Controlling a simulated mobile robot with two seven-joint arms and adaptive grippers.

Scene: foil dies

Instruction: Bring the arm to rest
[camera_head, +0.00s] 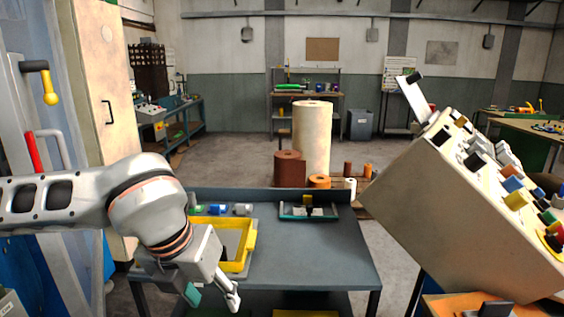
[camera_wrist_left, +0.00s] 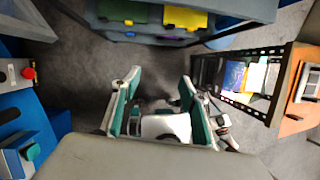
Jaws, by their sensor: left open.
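My left gripper (camera_head: 212,296) hangs at the front left of the grey table (camera_head: 320,255), pointing down, with its fingers apart. In the left wrist view my left gripper (camera_wrist_left: 161,84) shows two teal-lined fingers spread with nothing between them, over bare grey floor. My left arm (camera_head: 75,200) comes in from the left edge. My right arm and gripper are in neither view.
A yellow tray (camera_head: 252,236) lies on the table's left, just behind my gripper. A teal tray (camera_head: 289,217) sits at the back. A tilted control console (camera_head: 450,210) stands right, cabinets (camera_head: 105,110) left. A dark shelf frame (camera_wrist_left: 238,99) stands right in the wrist view.

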